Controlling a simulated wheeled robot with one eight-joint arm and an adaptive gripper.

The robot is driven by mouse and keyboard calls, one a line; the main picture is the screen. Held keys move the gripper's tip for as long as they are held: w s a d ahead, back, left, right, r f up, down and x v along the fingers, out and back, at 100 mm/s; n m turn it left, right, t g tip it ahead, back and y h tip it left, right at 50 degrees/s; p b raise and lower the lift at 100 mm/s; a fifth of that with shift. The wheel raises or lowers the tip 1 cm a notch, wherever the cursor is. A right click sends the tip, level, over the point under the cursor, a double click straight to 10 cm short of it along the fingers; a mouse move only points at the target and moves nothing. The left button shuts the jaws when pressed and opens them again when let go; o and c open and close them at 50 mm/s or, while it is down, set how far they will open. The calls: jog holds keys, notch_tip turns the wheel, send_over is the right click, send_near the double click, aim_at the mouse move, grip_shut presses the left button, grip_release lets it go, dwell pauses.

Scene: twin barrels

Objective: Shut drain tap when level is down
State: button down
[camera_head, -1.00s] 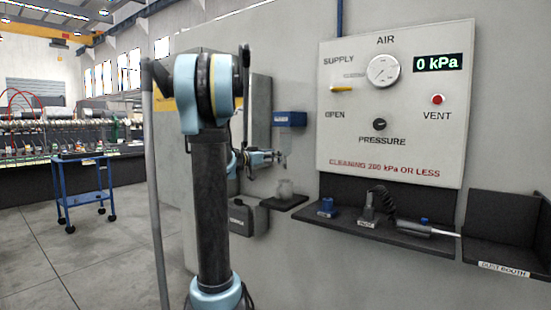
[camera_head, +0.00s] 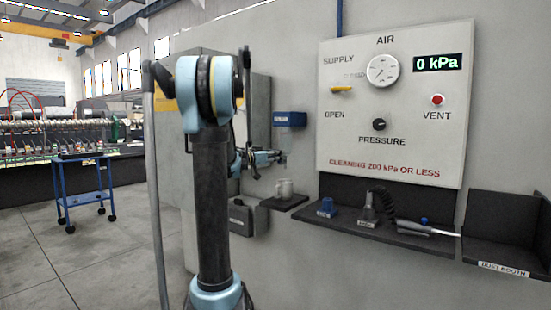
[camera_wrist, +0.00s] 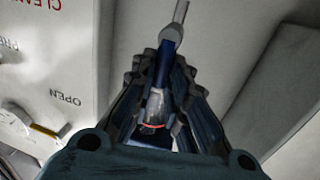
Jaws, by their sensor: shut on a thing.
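My gripper (camera_head: 278,158) is by the wall under a blue filter housing (camera_head: 290,119). In the wrist view my gripper (camera_wrist: 160,68) is shut on a dark blue part (camera_wrist: 163,72), which seems to be the drain tap. A grey fitting (camera_wrist: 172,34) and a thin pale tube extend from it. Between the fingers a clear bowl (camera_wrist: 154,106) shows with a red line on it. The fingers partly cover the bowl and I cannot make out the liquid level. A pale jar (camera_head: 284,187) stands below my gripper.
The jar is on a small dark shelf (camera_head: 291,203). The air panel (camera_head: 395,105) reads 0 kPa and has a yellow supply lever (camera_head: 342,89). A longer shelf (camera_head: 375,227) holds a blue cup, a nozzle and a tool. Open floor lies left, with a blue cart (camera_head: 83,190).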

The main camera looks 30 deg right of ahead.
jog(key=shift+w+n, duration=0.2)
jog(key=shift+n, duration=0.1)
jog(key=shift+w+a+f+n+t+h, duration=0.2)
jog(key=shift+w+f+n+t, duration=0.45)
jog(key=shift+n, duration=2.6)
jog(key=shift+w+a+f+n+t+h, duration=0.15)
jog(key=shift+w+a+f+n+t, duration=0.5)
jog(key=shift+n, duration=2.65)
jog(key=shift+w+d+f+n+t+h, duration=0.15)
jog(key=shift+w+f+n+t, duration=0.5)
jog(key=shift+n, duration=2.6)
jog(key=shift+s+a+f+t, duration=0.1)
jog(key=shift+s+f+t, duration=0.15)
jog(key=shift+s+f, duration=0.05)
jog(key=c, duration=1.6)
grip_release()
jog(key=v, duration=1.2)
jog(key=shift+w+f, duration=0.1)
